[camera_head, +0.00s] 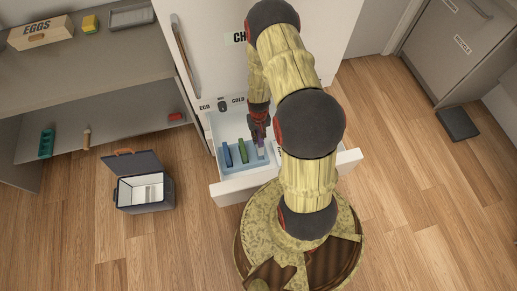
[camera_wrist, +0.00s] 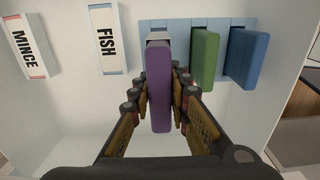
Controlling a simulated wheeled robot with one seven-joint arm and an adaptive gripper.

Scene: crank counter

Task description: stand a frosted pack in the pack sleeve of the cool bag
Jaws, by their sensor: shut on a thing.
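My gripper (camera_wrist: 160,88) is shut on a purple pack (camera_wrist: 158,95), with a finger on each side. The pack's far end shows a pale grey-white patch and is at the light blue rack (camera_wrist: 216,23); I cannot tell whether it is clear of its slot. A green pack (camera_wrist: 205,58) and a blue pack (camera_wrist: 247,58) stand in the rack beside it. In the head view my gripper (camera_head: 259,138) is over the open drawer (camera_head: 235,192). The cool bag (camera_head: 145,197) stands on the floor at left, its lid (camera_head: 131,163) open. Its pack sleeve is not clearly distinguishable.
Boxes labelled FISH (camera_wrist: 107,40) and MINCE (camera_wrist: 33,45) lie beside the rack in the drawer. A shelf unit (camera_head: 95,95) with small items stands at left. Floor is clear between the drawer and the cool bag. A dark mat-like object (camera_head: 458,124) lies at right.

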